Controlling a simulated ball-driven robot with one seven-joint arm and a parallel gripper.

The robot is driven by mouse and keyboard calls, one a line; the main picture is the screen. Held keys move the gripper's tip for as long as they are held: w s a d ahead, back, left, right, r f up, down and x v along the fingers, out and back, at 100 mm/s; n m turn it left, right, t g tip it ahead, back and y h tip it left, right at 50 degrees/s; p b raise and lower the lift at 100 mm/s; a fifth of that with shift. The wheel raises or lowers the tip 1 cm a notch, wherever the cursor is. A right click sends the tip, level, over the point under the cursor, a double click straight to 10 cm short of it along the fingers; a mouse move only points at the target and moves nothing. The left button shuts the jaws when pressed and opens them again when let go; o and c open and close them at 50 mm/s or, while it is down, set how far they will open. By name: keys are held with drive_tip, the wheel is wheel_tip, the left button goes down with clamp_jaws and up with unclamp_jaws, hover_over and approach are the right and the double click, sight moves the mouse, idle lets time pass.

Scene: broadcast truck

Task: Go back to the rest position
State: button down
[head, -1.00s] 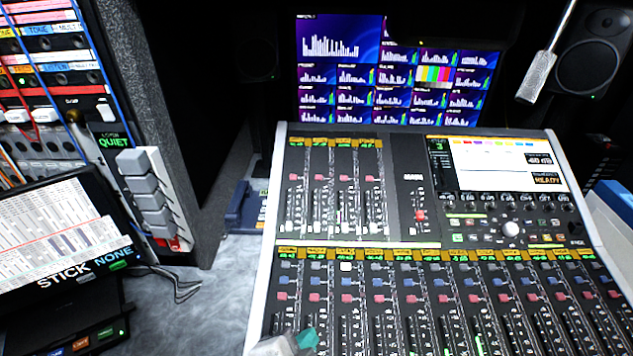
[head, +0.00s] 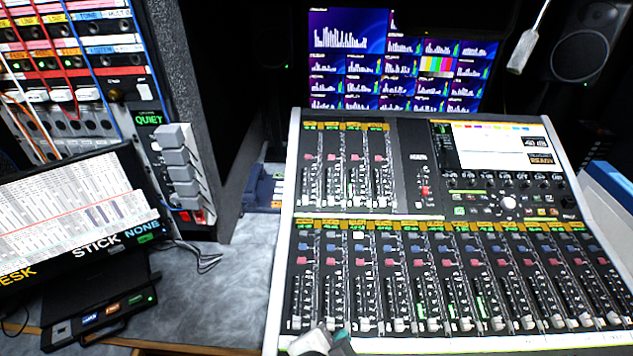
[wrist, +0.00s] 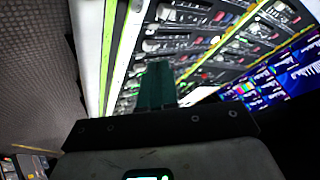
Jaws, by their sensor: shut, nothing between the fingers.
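My gripper (wrist: 158,85) shows in the wrist view as closed dark green fingers, shut and empty. In the head view only a pale and teal piece of my gripper (head: 330,343) shows at the bottom edge, in front of the mixing console (head: 283,250). The console's faders and buttons also show in the wrist view (wrist: 190,45), beyond the fingers. I cannot tell how far the fingers are from the console.
A tilted screen (head: 70,215) and a small black box (head: 105,305) stand at the left. A patch rack (head: 75,70) rises behind them. Grey desk surface (head: 230,300) is bare between them and the console. A monitor wall (head: 400,60) and a speaker (head: 585,50) stand behind.

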drive_tip(key=d+f+n, duration=0.1)
drive_tip(key=d, duration=0.2)
drive_tip(key=s+d+f+n+g, duration=0.1)
drive_tip(key=d+f, duration=0.1)
drive_tip(key=d, duration=0.1)
drive_tip(key=d+f+g, duration=0.1)
drive_tip(key=d, duration=0.3)
drive_tip(key=shift+s+f+n, duration=0.3)
drive_tip(key=shift+n, duration=0.1)
drive_tip(key=s+d+f+n+g+y, duration=0.2)
drive_tip(key=s+d+f+n, duration=0.2)
drive_tip(key=s+d, duration=0.3)
drive_tip(key=s+d+f+n+g+y, duration=0.2)
drive_tip(key=s+d+n, duration=0.3)
drive_tip(key=s, duration=0.5)
drive_tip(key=shift+s+d+f+n+g, duration=0.3)
drive_tip(key=shift+s+d+f+g, duration=0.1)
drive_tip(key=shift+d+f+g, duration=0.4)
drive_tip(key=shift+d, duration=0.2)
